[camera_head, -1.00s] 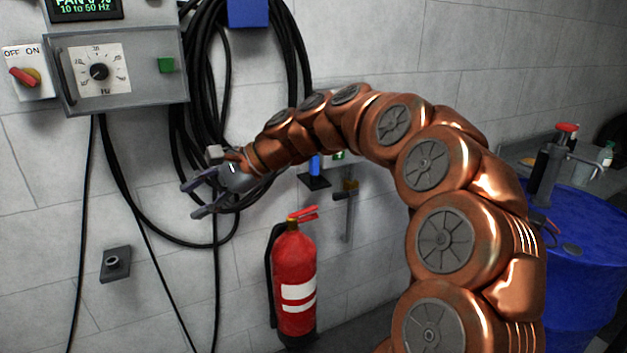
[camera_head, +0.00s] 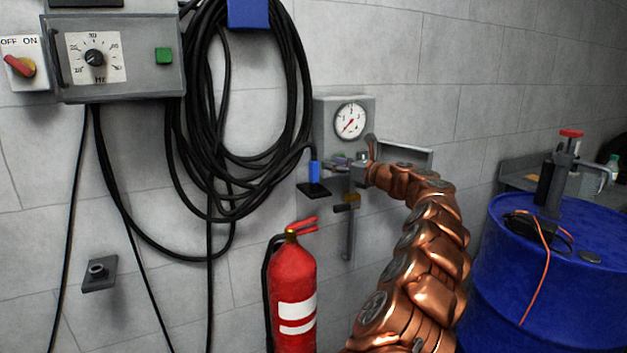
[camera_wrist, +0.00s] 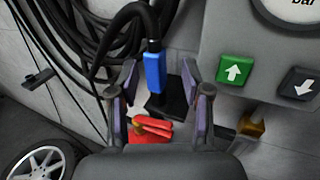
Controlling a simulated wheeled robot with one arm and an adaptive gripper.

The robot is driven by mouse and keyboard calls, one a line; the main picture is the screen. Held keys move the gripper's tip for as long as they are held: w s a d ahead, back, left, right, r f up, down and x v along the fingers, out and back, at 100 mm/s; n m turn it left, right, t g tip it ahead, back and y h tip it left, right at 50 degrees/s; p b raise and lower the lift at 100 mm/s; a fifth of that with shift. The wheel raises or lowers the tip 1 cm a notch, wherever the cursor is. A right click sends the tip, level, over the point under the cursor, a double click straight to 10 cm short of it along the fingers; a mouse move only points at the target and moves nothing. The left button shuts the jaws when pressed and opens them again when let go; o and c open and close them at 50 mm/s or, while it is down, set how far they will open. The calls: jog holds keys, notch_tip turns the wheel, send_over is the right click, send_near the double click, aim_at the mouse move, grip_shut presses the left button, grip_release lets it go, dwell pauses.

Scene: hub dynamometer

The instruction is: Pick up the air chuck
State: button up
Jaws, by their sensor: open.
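The air chuck, a blue piece on the end of a black hose, stands upright on a small black wall shelf (camera_head: 311,190) in the head view (camera_head: 315,172). In the wrist view the chuck (camera_wrist: 155,72) shows between and beyond my two fingers, above the dark shelf (camera_wrist: 181,104). My gripper (camera_wrist: 160,78) is open and empty. In the head view my gripper (camera_head: 333,164) is just right of the chuck, pointing left at it. I cannot tell whether a fingertip touches it.
The hose (camera_head: 200,120) hangs coiled on a blue wall hook (camera_head: 248,12). A gauge box (camera_head: 328,113) with green and dark arrow buttons (camera_wrist: 235,71) is close to my gripper. A red extinguisher (camera_head: 292,280) stands below, a blue drum (camera_head: 540,285) at right.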

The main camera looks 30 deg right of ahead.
aim_at(314, 157)
jog(key=x, duration=0.6)
jog(key=shift+a+r+p, duration=0.25)
jog(key=shift+a+p, duration=0.1)
jog(key=shift+a, duration=0.05)
jog(key=shift+w+a+r, duration=0.1)
jog(key=shift+w+a, duration=0.15)
jog(key=shift+w, duration=0.45)
jog(key=shift+c, duration=0.2)
grip_shut()
